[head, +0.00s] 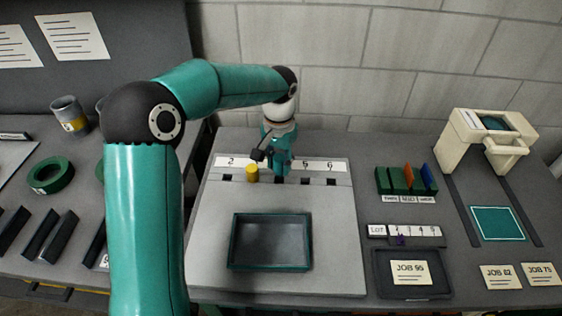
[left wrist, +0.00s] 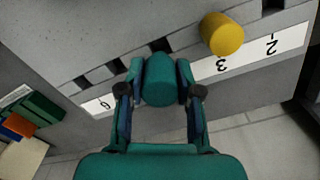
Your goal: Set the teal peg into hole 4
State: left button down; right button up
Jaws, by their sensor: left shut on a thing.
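The teal peg (left wrist: 158,82) is held between the fingers of my left gripper (left wrist: 160,92). In the head view my left gripper (head: 278,165) is over the back of the pale board (head: 210,240), at the row of square holes, and the peg blends with the teal fingers there. A dark hole (left wrist: 160,46), in the position of hole 4, shows just beyond the peg in the left wrist view. I cannot tell the height of the peg's lower end. A yellow peg (head: 252,173) stands in hole 3; it also shows in the left wrist view (left wrist: 222,35). My right gripper is out of view.
An empty teal-rimmed tray (head: 233,242) sits at the front of the board. To the right are coloured cards in a rack (head: 405,182), a job tray (head: 435,292) and a cream stand (head: 490,140). A green ring (head: 50,176) and dark bars lie at left.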

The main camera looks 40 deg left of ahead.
aim_at(279, 175)
pick_arm(q)
jog(key=shift+s, duration=0.15)
jog(key=shift+f, duration=0.1)
dwell(0.4)
jog(key=shift+f+b, duration=1.45)
jog(key=shift+f, duration=0.45)
jog(key=c, duration=0.7)
grip_release()
notch_tip(279, 175, up, 12)
jog(key=shift+f, duration=0.1)
